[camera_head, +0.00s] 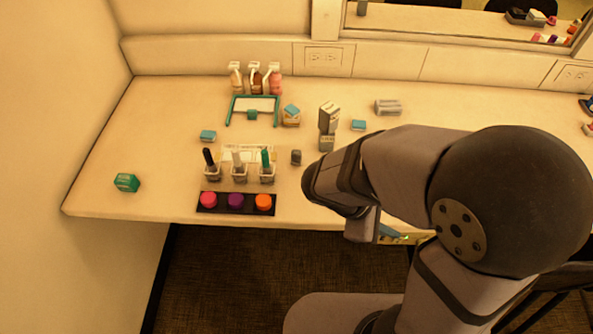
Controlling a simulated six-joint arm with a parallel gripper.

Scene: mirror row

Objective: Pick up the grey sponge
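A grey block (388,107) lies on the table right of the middle, toward the back wall. It looks like the grey sponge, though its texture is too small to make out. A small dark grey cylinder (296,157) stands left of my arm and is a different shape. My arm reaches in from the lower right and bends down near the table's front edge. Its wrist is well in front of the grey block and apart from it. My gripper's fingers are hidden or too unclear to tell whether they are open or shut.
Bottles (255,78), a teal frame (253,111), brush holders (238,172) and a paint strip (236,203) fill the left. Bare table lies right of the grey block.

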